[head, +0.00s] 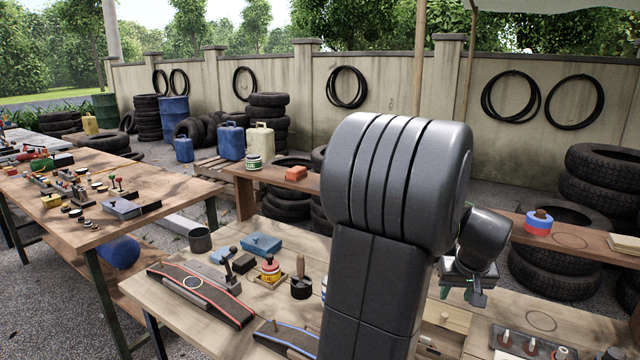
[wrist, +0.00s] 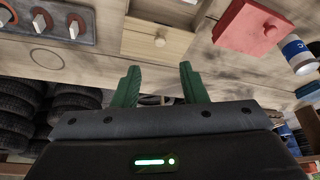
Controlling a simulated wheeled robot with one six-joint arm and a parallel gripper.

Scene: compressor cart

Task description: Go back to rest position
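My gripper (wrist: 157,88) shows in the wrist view with its two green fingers spread apart. No object is clamped between them. In the head view my gripper (head: 463,294) hangs at the right of my dark arm, above the wooden workbench (head: 585,325). My arm covers the middle of the bench and part of what lies on it. A small dark item shows between the fingers, too hidden to name.
A grey block with orange-and-white knobs (wrist: 62,27) sits on the bench. A curved track with red edges (head: 200,292) lies at the left. A raised shelf at the back holds a blue-and-red roll (head: 538,222). Another cluttered table (head: 150,190) stands at the left.

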